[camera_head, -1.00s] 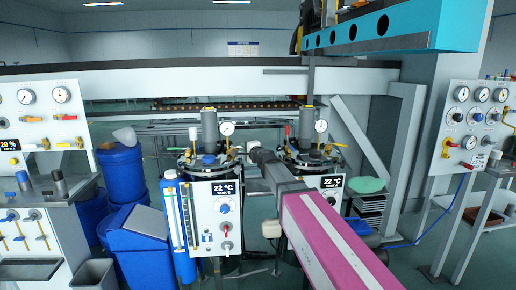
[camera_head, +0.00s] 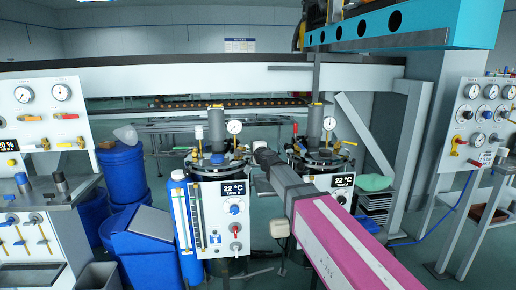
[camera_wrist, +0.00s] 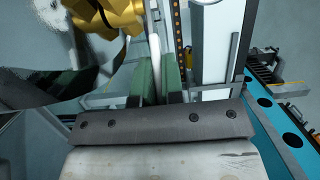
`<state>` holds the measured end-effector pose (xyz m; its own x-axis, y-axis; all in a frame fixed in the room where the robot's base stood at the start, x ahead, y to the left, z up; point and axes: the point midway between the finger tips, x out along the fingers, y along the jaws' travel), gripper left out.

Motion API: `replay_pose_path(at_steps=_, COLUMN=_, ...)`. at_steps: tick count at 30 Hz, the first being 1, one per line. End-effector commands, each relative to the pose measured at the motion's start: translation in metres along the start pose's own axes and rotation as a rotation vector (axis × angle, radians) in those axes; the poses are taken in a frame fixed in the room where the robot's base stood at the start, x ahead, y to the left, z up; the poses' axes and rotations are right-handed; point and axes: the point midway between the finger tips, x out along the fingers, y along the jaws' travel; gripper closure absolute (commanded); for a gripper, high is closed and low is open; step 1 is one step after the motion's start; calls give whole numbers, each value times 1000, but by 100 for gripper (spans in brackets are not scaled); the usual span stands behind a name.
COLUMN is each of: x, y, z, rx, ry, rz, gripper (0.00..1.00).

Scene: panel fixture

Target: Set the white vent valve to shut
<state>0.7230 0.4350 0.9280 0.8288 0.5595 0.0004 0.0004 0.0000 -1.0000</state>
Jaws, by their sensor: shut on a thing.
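My gripper (camera_wrist: 158,70) is shut, its two green fingers on either side of a slim white lever (camera_wrist: 155,48) in the wrist view. The lever stands beside a brass valve body (camera_wrist: 122,14) at the upper left, and seems to be the white vent valve's handle. In the head view my gripper (camera_head: 258,148) reaches away from me beside the left tank's lid. The brass fitting and round gauge (camera_head: 234,127) on that lid are just left of it. The lever is too small to make out there, and its valve's setting cannot be told.
The right tank (camera_head: 328,150) stands close on the right. A beam (camera_head: 200,78) crosses behind. Gauge panels stand at both sides.

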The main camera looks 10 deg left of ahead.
Motion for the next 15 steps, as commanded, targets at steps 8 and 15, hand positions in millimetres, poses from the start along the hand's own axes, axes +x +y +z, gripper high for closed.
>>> replay_pose_path(at_steps=8, x=0, y=1, z=0, rx=0, ry=-2, rz=1, gripper=69)
replay_pose_path(at_steps=15, x=0, y=0, z=0, rx=0, ry=-1, rz=0, gripper=66)
